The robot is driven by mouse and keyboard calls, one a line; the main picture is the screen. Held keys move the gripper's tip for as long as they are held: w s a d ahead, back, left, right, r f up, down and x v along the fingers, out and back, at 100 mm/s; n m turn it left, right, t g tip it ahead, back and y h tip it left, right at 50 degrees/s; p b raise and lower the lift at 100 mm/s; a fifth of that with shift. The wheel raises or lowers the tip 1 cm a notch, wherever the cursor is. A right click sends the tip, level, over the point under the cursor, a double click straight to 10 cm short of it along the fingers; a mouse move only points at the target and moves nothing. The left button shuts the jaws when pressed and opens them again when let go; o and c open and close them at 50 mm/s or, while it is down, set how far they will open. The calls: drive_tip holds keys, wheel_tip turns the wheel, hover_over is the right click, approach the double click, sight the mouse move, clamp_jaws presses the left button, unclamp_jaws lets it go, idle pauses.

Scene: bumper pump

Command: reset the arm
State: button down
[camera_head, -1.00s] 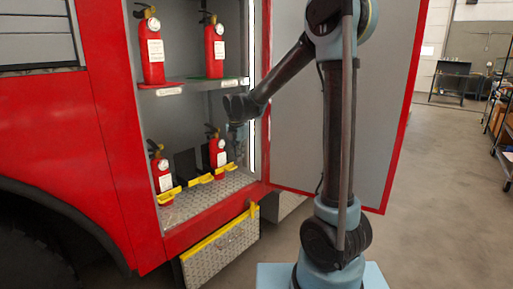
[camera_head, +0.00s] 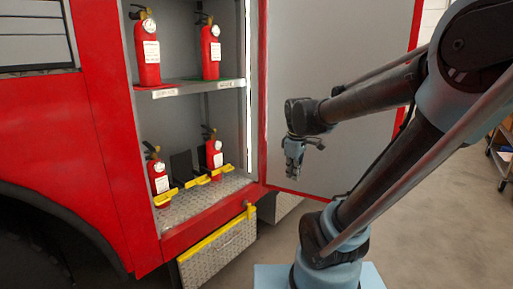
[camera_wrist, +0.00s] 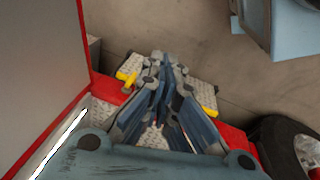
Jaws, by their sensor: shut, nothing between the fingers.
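My gripper (camera_head: 293,172) hangs in front of the open grey door in the head view, to the right of the compartment and clear of it. Its fingers point down and are shut with nothing between them. In the wrist view my gripper (camera_wrist: 162,62) shows its fingers converging above the vehicle's lower edge. My arm bends down from the right side of the head view.
A red vehicle (camera_head: 95,140) has an open compartment with fire extinguishers on an upper shelf (camera_head: 185,90) and lower floor (camera_head: 200,203). The open door (camera_head: 345,50) stands behind my arm. A step box (camera_head: 220,255) juts out below.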

drive_tip(key=s+d+f+m, duration=0.2)
drive_tip(key=s+f+m, duration=0.2)
drive_tip(key=s+m, duration=0.1)
drive_tip(key=s+d+f+m, duration=0.3)
drive_tip(key=s+m, duration=0.3)
drive_tip(key=s, duration=0.1)
drive_tip(key=shift+s+d+f, duration=0.3)
drive_tip(key=shift+f, duration=0.05)
drive_tip(key=shift+d, duration=0.1)
